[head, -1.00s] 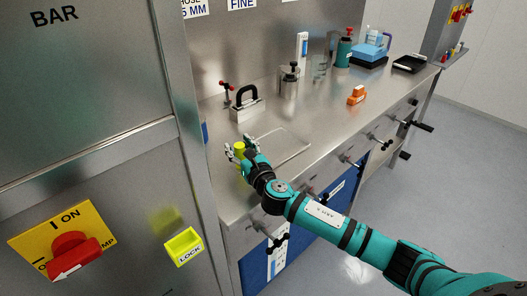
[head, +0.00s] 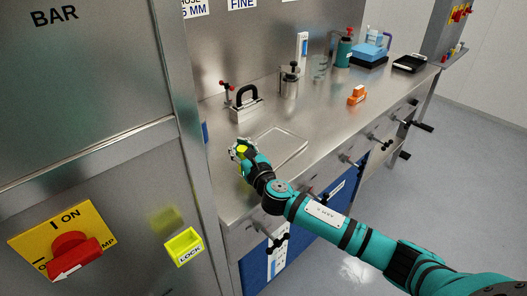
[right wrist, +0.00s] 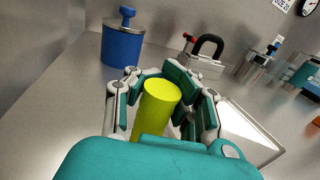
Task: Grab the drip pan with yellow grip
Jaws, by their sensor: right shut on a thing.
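The drip pan (head: 283,145) is a shallow, flat metal tray lying on the steel counter. Its yellow grip (head: 242,153) is at the near left end. In the right wrist view the grip is an upright yellow cylinder (right wrist: 160,100), with part of the pan (right wrist: 247,135) at the right. My right gripper (head: 241,149) is shut on the yellow grip, its fingers closed around the sides. It also shows in the right wrist view (right wrist: 163,98). The lower part of the grip is hidden by my gripper. My left gripper is not in view.
Behind the pan stands a metal block with a black handle (head: 246,103). A blue canister (right wrist: 122,45) stands left of the gripper in the wrist view. An orange object (head: 357,95) lies farther right. The cabinet wall (head: 188,120) is close at left. The counter right of the pan is clear.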

